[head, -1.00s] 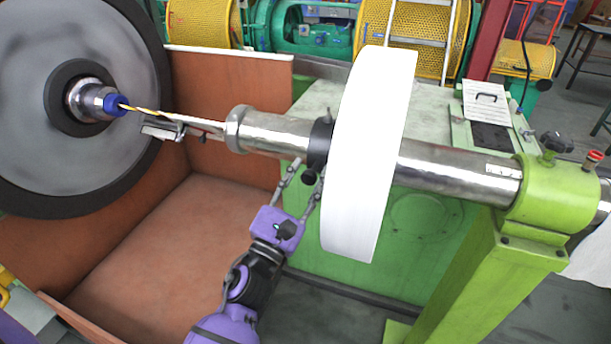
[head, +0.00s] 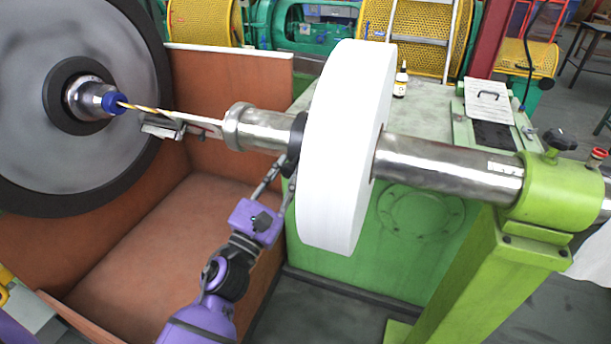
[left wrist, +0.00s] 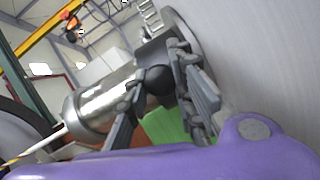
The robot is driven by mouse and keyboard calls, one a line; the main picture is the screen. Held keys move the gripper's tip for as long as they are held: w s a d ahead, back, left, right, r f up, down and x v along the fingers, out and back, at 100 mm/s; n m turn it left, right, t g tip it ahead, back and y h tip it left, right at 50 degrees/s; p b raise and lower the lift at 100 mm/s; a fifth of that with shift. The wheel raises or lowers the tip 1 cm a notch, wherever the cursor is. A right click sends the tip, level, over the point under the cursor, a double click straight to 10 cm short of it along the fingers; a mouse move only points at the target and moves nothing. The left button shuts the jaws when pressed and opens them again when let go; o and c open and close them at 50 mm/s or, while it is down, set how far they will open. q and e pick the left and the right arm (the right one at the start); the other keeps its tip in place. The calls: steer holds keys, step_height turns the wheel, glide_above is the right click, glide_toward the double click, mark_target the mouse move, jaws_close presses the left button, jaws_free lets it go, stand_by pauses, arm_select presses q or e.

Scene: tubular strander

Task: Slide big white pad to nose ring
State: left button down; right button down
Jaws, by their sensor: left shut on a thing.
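The big white pad (head: 340,150) is a thick white disc around the steel tube (head: 450,167). The flared metal ring at the tube's left end (head: 237,127), which looks like the nose ring, stands left of the pad, with bare tube between. A dark collar (head: 297,140) sits against the pad's left face. My left gripper (head: 281,170) reaches up from below, left of the pad. In the left wrist view its fingers (left wrist: 160,88) are closed about the collar's black ball knob (left wrist: 156,79). The pad's face fills the right of that view (left wrist: 270,60). My right gripper is out of view.
A green stand (head: 545,195) holds the tube at the right. A large grey wheel (head: 130,150) with a blue-tipped hub (head: 112,103) and a yellow twisted strand (head: 145,110) is at the left. A brown open bin (head: 160,250) lies below; a small bottle (head: 401,80) stands behind.

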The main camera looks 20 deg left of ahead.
arm_select(q)
steer(key=a+b, duration=0.3)
steer(key=a, duration=1.1)
steer(key=shift+w+r, duration=0.25)
steer(key=shift+r, duration=0.15)
steer(key=shift+a, duration=0.15)
steer(key=c, duration=1.7)
jaws_free()
steer(key=shift+o, duration=0.4)
steer(key=shift+a, duration=0.15)
steer(key=shift+f, duration=0.15)
